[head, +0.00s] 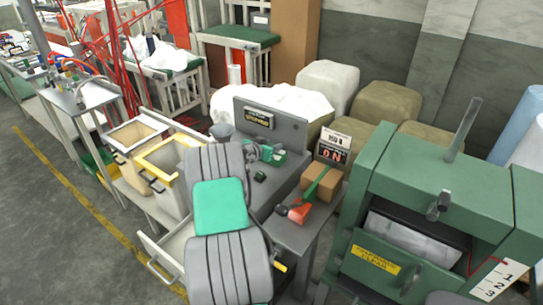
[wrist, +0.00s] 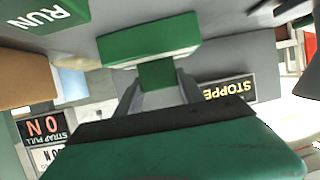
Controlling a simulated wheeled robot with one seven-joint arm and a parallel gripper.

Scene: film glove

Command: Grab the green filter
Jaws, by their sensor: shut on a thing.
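The green filter (wrist: 150,44) appears in the wrist view as a wide green block with a narrower green stem below it. My gripper (wrist: 157,80) is shut on this stem, with one grey finger on each side. The dark-edged green mass at the bottom of the wrist view is my own wrist. In the head view my grey arm reaches over the dark grey machine (head: 287,130). Small green parts (head: 273,154) show beyond my arm there, too small to separate filter from gripper. I cannot tell whether the filter touches the machine.
A STOPPED sign (head: 258,118) is on the machine's upright panel. A large green machine (head: 430,205) stands at the right. Bins (head: 165,158) and an open drawer (head: 160,243) lie left.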

